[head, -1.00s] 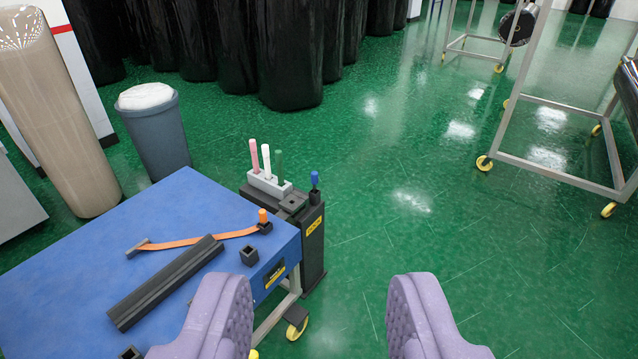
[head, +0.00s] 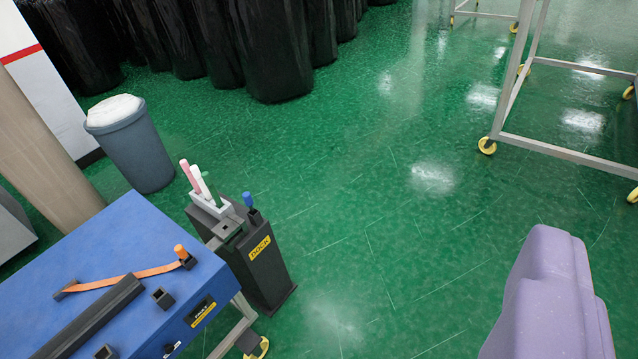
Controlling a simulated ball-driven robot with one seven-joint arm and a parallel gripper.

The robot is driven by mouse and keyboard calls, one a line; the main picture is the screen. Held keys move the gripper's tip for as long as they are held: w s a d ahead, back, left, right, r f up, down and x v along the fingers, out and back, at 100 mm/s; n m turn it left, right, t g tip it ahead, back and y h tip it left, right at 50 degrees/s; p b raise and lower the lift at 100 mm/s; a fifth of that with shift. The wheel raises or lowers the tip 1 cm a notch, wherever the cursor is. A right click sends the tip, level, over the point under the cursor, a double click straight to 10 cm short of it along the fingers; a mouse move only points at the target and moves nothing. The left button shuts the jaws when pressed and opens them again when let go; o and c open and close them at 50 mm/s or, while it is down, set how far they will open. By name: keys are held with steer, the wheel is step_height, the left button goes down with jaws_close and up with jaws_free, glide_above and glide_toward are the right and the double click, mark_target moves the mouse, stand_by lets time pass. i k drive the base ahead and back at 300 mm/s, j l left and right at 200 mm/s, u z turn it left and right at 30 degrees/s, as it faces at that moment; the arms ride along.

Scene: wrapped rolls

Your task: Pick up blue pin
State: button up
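The blue pin (head: 248,199) stands upright, slightly tilted in the picture, in a small black socket (head: 255,216) on the right edge of the black dock box (head: 268,278). The box has a yellow DOCK label. Only one purple padded finger of my gripper (head: 550,295) shows, at the lower right of the head view. The other finger is out of frame. Nothing touches the visible finger's inner side, and the gripper is open and empty. It is well to the right of the pin and apart from it.
A grey rack (head: 212,209) with pink, white and green pins stands beside the blue pin. The blue table (head: 105,240) at left bears an orange strap (head: 120,279), a black bar (head: 80,325) and small sockets. A bin (head: 135,150) stands behind. Green floor is clear at centre.

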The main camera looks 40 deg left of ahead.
mark_target(249, 201)
steer(key=i+l+u, duration=0.1)
steer(key=i, duration=0.55)
steer(key=i+l+u, duration=0.1)
steer(key=i, duration=0.55)
steer(key=i+j+u, duration=0.15)
steer(key=i+u, duration=1)
steer(key=i+l+u, duration=0.2)
steer(key=u, duration=0.2)
steer(key=i+j+u, duration=0.1)
steer(key=i+u, duration=0.15)
steer(key=i, duration=0.25)
steer(key=i+u, duration=0.3)
steer(key=i, duration=0.25)
